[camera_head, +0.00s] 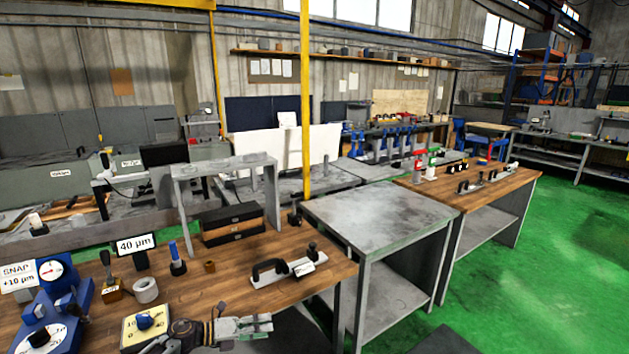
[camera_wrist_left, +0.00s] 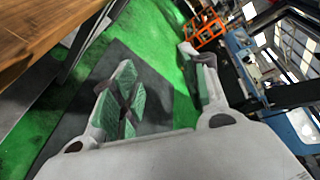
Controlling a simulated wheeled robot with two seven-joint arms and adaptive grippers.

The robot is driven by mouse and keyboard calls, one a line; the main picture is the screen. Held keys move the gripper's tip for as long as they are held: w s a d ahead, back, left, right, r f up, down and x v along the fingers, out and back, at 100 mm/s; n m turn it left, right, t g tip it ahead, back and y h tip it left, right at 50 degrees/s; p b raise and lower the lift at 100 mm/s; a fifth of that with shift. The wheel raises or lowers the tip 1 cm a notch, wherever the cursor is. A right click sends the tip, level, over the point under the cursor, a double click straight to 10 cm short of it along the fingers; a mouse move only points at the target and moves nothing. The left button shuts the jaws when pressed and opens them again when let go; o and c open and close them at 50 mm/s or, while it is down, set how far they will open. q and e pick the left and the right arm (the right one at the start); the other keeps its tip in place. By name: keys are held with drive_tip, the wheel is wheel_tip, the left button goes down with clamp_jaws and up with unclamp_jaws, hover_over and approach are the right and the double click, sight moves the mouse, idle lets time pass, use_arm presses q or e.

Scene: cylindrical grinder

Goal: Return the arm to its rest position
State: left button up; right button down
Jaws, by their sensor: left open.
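My left gripper (camera_head: 256,326) is at the bottom of the head view, by the front edge of the wooden bench (camera_head: 215,290). In the left wrist view its two fingers with green pads (camera_wrist_left: 165,90) stand apart, with nothing between them. That view looks past the fingers to the green floor and a dark mat (camera_wrist_left: 85,105); the bench edge is at its upper left. Most of my left arm is out of the picture. My right arm and gripper do not show.
Near the gripper on the bench are a yellow-faced box with a blue knob (camera_head: 146,325), a white ring (camera_head: 146,291), a black-handled fixture (camera_head: 287,268) and a blue gauge stand (camera_head: 55,300). A grey metal table (camera_head: 385,215) stands beyond. Green floor (camera_head: 545,270) is clear at right.

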use_arm(q)
drive_tip(key=s+a+f+n+t+y, duration=0.1)
drive_tip(key=a+f+n+t+y, duration=0.2)
drive_tip(key=f+n, duration=0.5)
drive_tip(key=s+a+f+n+t+y, duration=0.2)
drive_tip(key=a+f+n+t+y, duration=0.15)
drive_tip(key=f+n, duration=0.55)
drive_tip(key=s+a+f+n+g+y, duration=0.1)
drive_tip(key=s+a+f+n+y, duration=0.15)
drive_tip(key=s+f, duration=0.5)
drive_tip(key=s+a+f+n+g+y, duration=0.25)
drive_tip(key=s+f+n, duration=0.2)
drive_tip(key=f, duration=0.65)
drive_tip(key=s+a+f+n+g+y, duration=0.1)
drive_tip(key=s+f+n+g, duration=0.15)
drive_tip(key=s+f, duration=0.55)
drive_tip(key=s+f+n+g+y, duration=0.1)
drive_tip(key=s+f+n, duration=0.25)
drive_tip(key=s, duration=0.75)
drive_tip(key=s+d+f+n+g, duration=0.1)
drive_tip(key=s+f+n+g, duration=0.1)
drive_tip(key=s, duration=0.9)
drive_tip(key=s+d+f+n+g, duration=0.1)
drive_tip(key=s+f, duration=0.3)
drive_tip(key=s, duration=0.8)
drive_tip(key=shift+d+n+g, duration=0.2)
drive_tip(key=shift+n+g, duration=0.3)
drive_tip(key=shift+g, duration=0.35)
drive_tip(key=shift+f, duration=0.1)
